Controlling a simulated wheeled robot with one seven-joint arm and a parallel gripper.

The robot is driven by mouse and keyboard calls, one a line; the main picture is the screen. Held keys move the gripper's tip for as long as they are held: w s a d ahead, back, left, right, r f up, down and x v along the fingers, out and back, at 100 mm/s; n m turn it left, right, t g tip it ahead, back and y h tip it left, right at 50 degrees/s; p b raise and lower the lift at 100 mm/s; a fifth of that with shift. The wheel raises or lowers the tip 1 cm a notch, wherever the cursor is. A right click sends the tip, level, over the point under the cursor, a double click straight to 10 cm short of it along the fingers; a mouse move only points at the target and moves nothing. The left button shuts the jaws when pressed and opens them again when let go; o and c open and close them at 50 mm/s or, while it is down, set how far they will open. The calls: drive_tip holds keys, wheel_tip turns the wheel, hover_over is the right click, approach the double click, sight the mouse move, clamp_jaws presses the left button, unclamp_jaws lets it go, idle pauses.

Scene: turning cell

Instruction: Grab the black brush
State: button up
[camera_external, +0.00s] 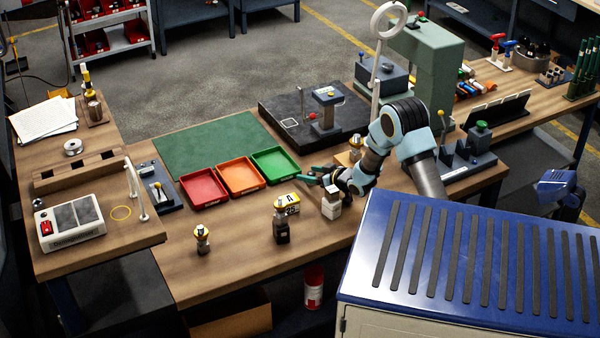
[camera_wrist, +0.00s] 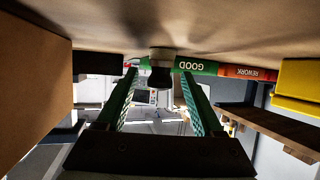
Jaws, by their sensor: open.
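My gripper (camera_external: 310,177) reaches left, low over the table beside the green tray (camera_external: 276,164). In the wrist view its two green fingers (camera_wrist: 160,88) stand apart with nothing pinched between them. That view appears upside down, with the tabletop along its upper side. A small upright thing, pale where it meets the table and black at its other end (camera_wrist: 160,78), shows in line with the gap, in front of the tray marked GOOD (camera_wrist: 205,67). It may be the black brush; I cannot tell for sure. I cannot pick out the brush in the external view.
Orange (camera_external: 240,176) and red (camera_external: 204,188) trays adjoin the green one. A green mat (camera_external: 205,138) lies behind them. The front left tabletop is mostly clear.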

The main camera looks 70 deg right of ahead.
clamp_jaws()
idle(0.3)
idle(0.3)
